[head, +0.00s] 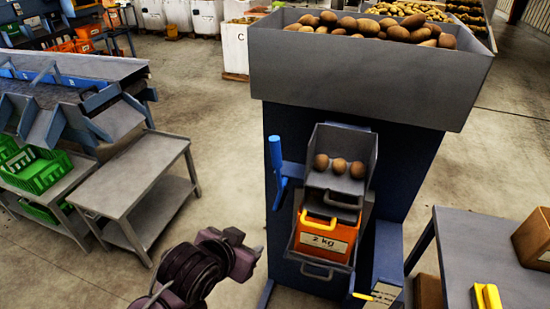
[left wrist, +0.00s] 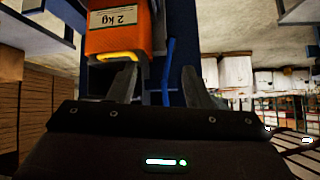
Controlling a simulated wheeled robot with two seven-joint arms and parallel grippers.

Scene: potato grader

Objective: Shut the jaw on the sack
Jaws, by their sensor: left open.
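The orange sack (head: 318,238), labelled 2 kg with a yellow strip at its top, sits in a grey holder under the chute on the blue grader. It also shows in the left wrist view (left wrist: 118,38). A grey chute (head: 345,190) with three potatoes (head: 339,166) is above it. A blue lever (head: 278,165) stands up at the grader's left side; it also shows in the left wrist view (left wrist: 168,72), seen between the fingers. My left gripper (head: 248,258) is low and left of the sack. Its fingers (left wrist: 160,84) are apart and hold nothing. I cannot make out the jaw's state.
A hopper (head: 360,82) heaped with potatoes tops the grader. A grey table (head: 480,250) with a yellow object (head: 486,296) and brown box stands at the right. A grey cart (head: 130,180) stands at the left. Open floor lies between the cart and grader.

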